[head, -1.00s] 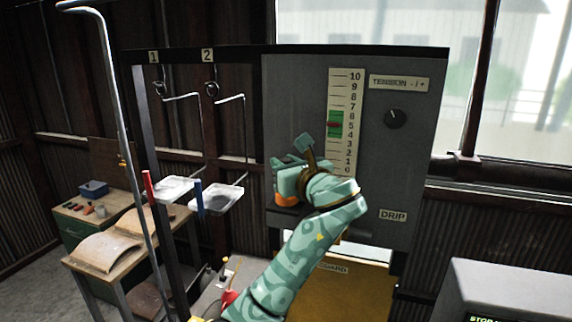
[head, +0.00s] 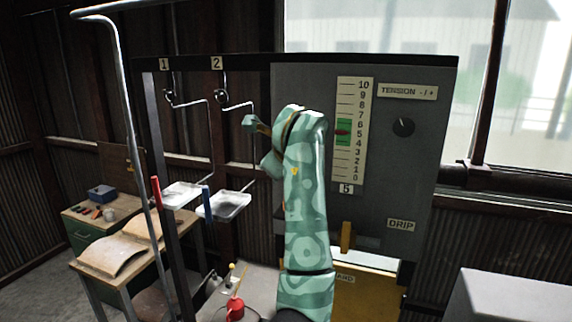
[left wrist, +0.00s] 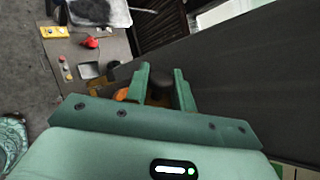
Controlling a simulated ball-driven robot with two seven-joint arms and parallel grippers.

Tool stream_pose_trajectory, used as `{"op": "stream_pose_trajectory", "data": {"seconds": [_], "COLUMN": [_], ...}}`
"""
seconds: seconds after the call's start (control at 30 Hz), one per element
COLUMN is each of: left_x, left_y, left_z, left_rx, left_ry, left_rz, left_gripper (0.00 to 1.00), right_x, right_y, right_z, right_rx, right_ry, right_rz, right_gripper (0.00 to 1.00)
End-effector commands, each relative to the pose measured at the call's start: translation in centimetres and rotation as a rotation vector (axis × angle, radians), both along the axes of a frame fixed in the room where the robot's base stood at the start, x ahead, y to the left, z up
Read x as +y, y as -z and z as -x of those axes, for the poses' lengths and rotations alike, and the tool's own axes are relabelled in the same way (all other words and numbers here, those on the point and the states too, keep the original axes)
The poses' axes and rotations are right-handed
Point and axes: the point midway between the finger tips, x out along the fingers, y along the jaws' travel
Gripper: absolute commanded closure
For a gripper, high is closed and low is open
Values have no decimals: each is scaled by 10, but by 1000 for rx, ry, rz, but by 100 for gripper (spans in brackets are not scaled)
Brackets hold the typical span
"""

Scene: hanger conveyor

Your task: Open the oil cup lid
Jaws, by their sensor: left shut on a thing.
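A dark brown round part (left wrist: 161,90), which looks like the oil cup lid, sits between the two fingers of my left gripper (left wrist: 163,76) in the left wrist view. The fingers are shut on it. An orange part (left wrist: 122,95), perhaps of the oil cup, shows just left of the left finger. In the head view my left gripper (head: 268,163) is at the left edge of the grey panel (head: 385,195), mostly hidden behind my own wrist. The lid and cup are hidden there. I cannot tell whether the lid is raised. My right gripper is not in view.
A brass-coloured lever (head: 347,236) sits beside the DRIP label (head: 401,225). A yellow guard (head: 362,297) is below. A red can (head: 235,309) stands on a low surface.

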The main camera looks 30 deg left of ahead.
Motion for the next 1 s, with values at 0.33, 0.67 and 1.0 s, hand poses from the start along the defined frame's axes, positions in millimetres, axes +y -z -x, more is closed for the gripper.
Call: {"op": "stream_pose_trajectory", "data": {"seconds": [0.33, 0.67, 1.0], "left_x": [13, 25, 33], "left_y": [-2, 2, 9], "left_z": [3, 6, 8], "left_rx": [-82, -155, -211], "left_ry": [0, 2, -1], "left_rz": [322, 621, 863], "left_gripper": [98, 98, 98], "right_x": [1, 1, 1], "right_y": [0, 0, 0], "right_z": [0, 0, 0], "right_rx": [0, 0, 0], "right_ry": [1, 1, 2], "right_rz": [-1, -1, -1], "right_gripper": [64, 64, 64]}}
